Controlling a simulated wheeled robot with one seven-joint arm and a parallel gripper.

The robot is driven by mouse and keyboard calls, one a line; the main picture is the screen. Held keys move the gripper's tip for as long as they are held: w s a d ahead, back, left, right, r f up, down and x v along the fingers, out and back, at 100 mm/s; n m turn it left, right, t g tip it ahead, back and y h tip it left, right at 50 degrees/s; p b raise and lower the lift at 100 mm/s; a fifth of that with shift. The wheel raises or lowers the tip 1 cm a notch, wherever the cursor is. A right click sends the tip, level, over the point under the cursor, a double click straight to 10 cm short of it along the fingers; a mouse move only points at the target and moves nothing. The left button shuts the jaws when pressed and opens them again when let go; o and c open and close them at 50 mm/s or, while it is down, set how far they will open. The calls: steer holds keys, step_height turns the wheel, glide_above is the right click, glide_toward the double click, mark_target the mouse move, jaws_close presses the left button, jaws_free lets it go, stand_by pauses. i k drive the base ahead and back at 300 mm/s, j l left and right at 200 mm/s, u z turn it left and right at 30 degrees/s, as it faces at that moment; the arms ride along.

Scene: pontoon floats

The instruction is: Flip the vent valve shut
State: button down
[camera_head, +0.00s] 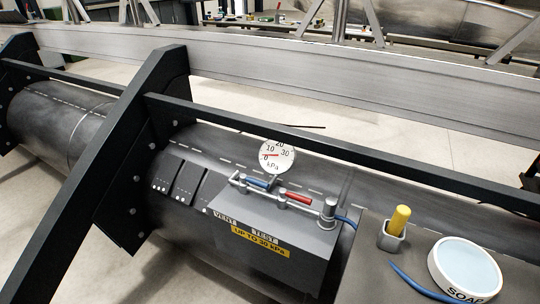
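A grey test box (275,262) sits on the dark pontoon, with a "VENT" label (225,219) at its left and a "TEST" label (264,235) beside it. Along its top runs a thin metal pipe with two valves. The blue lever (257,183) is on the left, nearer the "VENT" label. The red lever (299,198) is on the right. Both levers look roughly in line with the pipe. A round white kPa gauge (277,156) stands behind the blue lever, its red needle pointing left, low on the scale. My gripper is not in view.
A dark rail (400,165) crosses behind the gauge, and a thick dark diagonal beam (105,150) stands left of the box. At right are a yellow-handled tool in a square holder (391,237), a blue hose (420,286) and a "SOAP" dish (437,275).

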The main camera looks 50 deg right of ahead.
mark_target(243, 177)
steer(key=z, duration=1.75)
